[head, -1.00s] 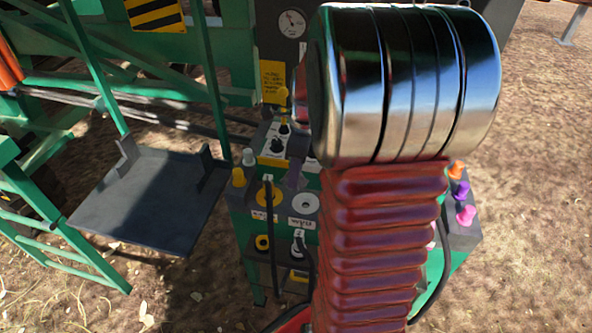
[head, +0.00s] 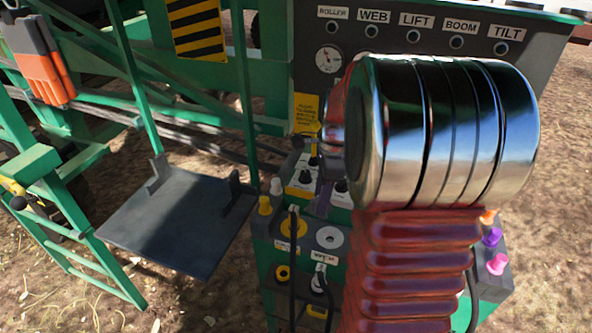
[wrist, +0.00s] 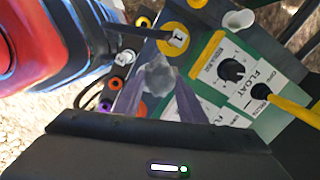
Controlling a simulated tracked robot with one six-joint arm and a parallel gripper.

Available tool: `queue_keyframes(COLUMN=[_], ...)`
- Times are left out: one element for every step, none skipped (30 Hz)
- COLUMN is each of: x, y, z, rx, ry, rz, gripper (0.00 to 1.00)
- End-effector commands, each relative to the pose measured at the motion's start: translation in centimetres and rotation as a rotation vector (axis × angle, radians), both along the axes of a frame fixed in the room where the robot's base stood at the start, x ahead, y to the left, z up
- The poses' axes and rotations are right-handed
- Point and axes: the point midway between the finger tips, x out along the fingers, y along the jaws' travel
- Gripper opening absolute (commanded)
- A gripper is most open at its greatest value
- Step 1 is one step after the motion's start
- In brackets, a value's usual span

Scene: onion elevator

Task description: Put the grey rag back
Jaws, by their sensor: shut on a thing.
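The grey rag (wrist: 160,73) is a small crumpled pale-grey bundle in the wrist view, held between the tips of my gripper's two purple fingers. My gripper (wrist: 159,84) is shut on it, over the control panel (wrist: 262,45) with its FLOAT knob. I cannot tell whether the rag touches the panel. In the head view, part of a purple finger of my gripper (head: 323,200) shows beside the panel's knobs. My own arm covers the rest, and I cannot make out the rag there.
A dark flat tray (head: 180,222) stands left of the panel. Black levers and a black cable (head: 293,265) rise near the panel's front. Coloured knobs (head: 491,238) line its right side. A labelled gauge board (head: 420,35) stands behind.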

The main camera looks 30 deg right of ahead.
Motion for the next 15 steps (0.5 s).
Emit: queue_keyframes(x=[0.6, 0.9, 1.3, 1.7, 2.1, 2.6, 3.0, 3.5, 4.2, 4.7, 5.2, 6.0, 6.6, 7.3, 8.2], y=[0.0, 0.0, 0.0, 0.1, 0.2, 0.3, 0.3, 0.5, 0.7, 0.8, 1.0, 1.3, 1.6, 1.9, 2.4], z=[0.7, 1.0, 1.5, 1.9, 2.3, 2.8, 3.3, 3.7, 4.2, 4.7, 5.1, 5.7, 6.1, 6.6, 7.2], rx=[-0.002, -0.003, -0.003, -0.003, -0.003, -0.003, -0.005, -0.004, -0.005, -0.005, -0.006, -0.007, -0.006, -0.007, -0.007], ry=[-0.001, -0.002, -0.003, -0.004, -0.004, -0.005, -0.006, -0.006, -0.008, -0.009, -0.009, -0.010, -0.010, -0.012, -0.013], rz=[0.072, 0.119, 0.182, 0.230, 0.279, 0.342, 0.392, 0.442, 0.510, 0.560, 0.612, 0.683, 0.736, 0.790, 0.864], gripper=[0.16, 0.16, 0.16, 0.16, 0.16, 0.16, 0.16, 0.16, 0.16, 0.16, 0.16, 0.16, 0.16, 0.16, 0.16])
